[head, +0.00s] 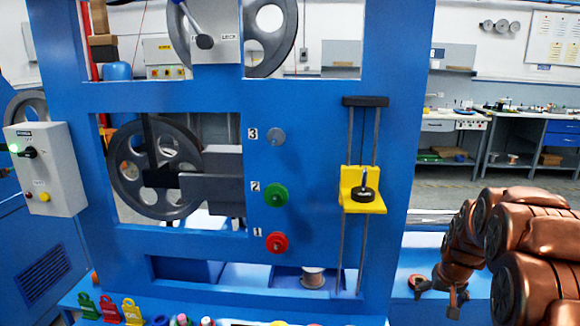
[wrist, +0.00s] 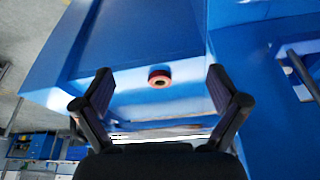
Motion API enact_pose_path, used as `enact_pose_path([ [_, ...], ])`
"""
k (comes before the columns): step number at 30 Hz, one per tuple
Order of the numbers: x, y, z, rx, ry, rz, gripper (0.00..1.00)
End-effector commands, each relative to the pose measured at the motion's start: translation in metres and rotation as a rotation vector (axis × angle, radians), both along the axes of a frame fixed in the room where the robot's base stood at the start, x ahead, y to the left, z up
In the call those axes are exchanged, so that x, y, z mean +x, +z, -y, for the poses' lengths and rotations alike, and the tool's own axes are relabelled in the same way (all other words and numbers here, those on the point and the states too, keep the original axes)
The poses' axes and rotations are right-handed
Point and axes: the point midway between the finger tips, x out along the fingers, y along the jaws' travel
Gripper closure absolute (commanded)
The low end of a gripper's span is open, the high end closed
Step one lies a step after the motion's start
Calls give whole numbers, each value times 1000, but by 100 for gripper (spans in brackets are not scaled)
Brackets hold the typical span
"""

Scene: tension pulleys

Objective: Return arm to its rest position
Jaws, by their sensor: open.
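My copper-coloured arm (head: 535,245) is folded at the right side of the head view, beside the blue machine frame (head: 398,150). Its end hangs low over the blue base. In the wrist view my gripper (wrist: 160,75) is open, with its two dark fingers wide apart and nothing between them in its hold. A small dark red and black ring-shaped part (wrist: 159,80) lies on the blue surface beyond the fingertips, apart from them. A similar part also shows in the head view (head: 415,283), left of the arm's end.
The frame carries a yellow bracket (head: 360,195) with a black weight on two rods, grey pulleys (head: 155,168), and grey, green and red knobs (head: 277,195). Coloured tags (head: 109,308) stand at the lower left. A workbench (head: 450,125) stands behind at the right.

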Motion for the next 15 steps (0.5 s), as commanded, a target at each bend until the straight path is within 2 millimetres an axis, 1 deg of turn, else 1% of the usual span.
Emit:
enact_pose_path([
  [1,-7,9,-10,3,10,-7,3],
  [5,-32,28,-38,15,38,-40,3],
  [6,-43,33,-48,22,48,-58,3],
  [11,-86,54,-85,39,85,-111,3],
  [12,-98,59,-94,44,94,-129,3],
  [15,-127,70,-113,52,118,-164,3],
])
